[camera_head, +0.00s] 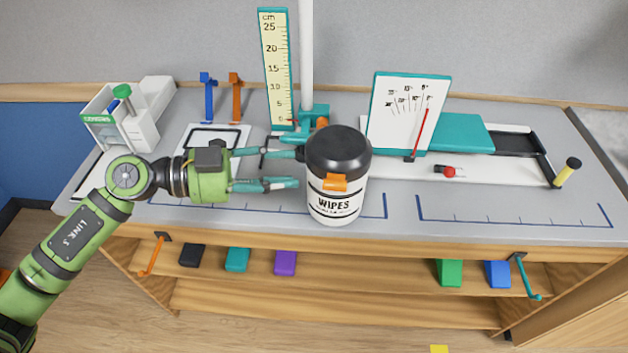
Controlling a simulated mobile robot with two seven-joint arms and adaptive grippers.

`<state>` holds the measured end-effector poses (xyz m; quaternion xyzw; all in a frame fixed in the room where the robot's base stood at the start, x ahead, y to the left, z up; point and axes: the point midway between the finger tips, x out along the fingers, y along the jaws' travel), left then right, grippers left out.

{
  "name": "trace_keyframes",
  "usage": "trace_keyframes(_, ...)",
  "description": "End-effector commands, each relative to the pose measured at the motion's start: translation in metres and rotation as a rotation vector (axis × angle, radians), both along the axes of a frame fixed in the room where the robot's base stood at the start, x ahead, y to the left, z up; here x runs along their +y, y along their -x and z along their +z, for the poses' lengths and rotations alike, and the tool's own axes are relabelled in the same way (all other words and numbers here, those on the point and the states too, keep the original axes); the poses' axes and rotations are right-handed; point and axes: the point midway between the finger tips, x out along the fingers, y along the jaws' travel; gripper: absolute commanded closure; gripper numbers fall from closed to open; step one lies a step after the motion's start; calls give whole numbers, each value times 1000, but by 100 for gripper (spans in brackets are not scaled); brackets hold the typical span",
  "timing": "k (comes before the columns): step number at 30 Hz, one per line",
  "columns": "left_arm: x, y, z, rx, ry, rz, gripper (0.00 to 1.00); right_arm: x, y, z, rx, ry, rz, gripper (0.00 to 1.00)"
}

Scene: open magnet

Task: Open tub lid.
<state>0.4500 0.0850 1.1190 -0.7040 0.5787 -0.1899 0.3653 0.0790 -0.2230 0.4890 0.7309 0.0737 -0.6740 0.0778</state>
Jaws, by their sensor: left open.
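The wipes tub (336,205) stands upright on the grey bench top, a white cylinder with a black lid (338,150) on top. An orange tab (335,182) sits at the front edge of the lid, which looks closed. My left gripper (297,168) is open just left of the tub, its teal fingers pointing right. The upper finger reaches the lid's left side and the lower finger ends near the tub's left wall; I cannot tell whether either touches. My right gripper is not in view.
A teal-edged ruler board (275,65) and a white post (306,60) stand behind the tub. A white device (130,120) stands at the left. The bench's front right is clear.

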Motion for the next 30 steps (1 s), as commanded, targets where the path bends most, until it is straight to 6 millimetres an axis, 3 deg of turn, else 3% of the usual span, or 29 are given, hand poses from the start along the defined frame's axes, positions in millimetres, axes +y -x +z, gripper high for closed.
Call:
trace_keyframes(5, 8, 3, -16, 41, -111, -36, 57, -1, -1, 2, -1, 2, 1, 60)
trace_keyframes(19, -50, -10, -31, 43, -109, -39, 57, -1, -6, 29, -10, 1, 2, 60)
trace_keyframes(30, -56, -11, -35, 42, -112, -37, 57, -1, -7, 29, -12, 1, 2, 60)
